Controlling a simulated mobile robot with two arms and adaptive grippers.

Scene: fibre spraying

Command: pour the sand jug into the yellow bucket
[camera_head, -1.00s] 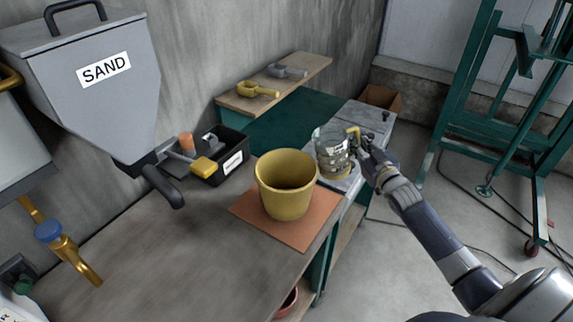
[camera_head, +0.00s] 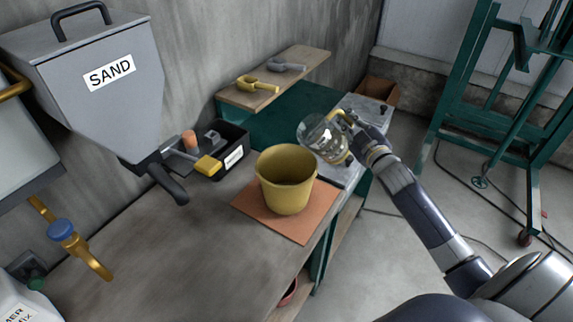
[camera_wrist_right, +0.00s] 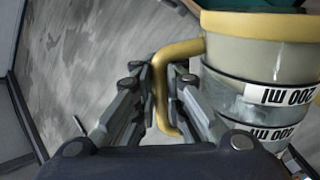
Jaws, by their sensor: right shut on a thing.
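The yellow bucket (camera_head: 287,188) stands upright on an orange-brown mat (camera_head: 270,218) on the bench. The clear jug (camera_head: 324,139) is behind and right of the bucket, tilted with its mouth toward the left. My right gripper (camera_head: 349,122) is shut on the jug's yellow handle. I cannot clearly see sand inside the jug. My left gripper is not in view.
A grey hopper labelled SAND (camera_head: 100,85) hangs at the left above the bench (camera_head: 165,240). A black bin (camera_head: 222,160) with tools stands behind the bucket. A shelf (camera_head: 300,65) holds two scoops. A green frame (camera_head: 490,110) stands at the right.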

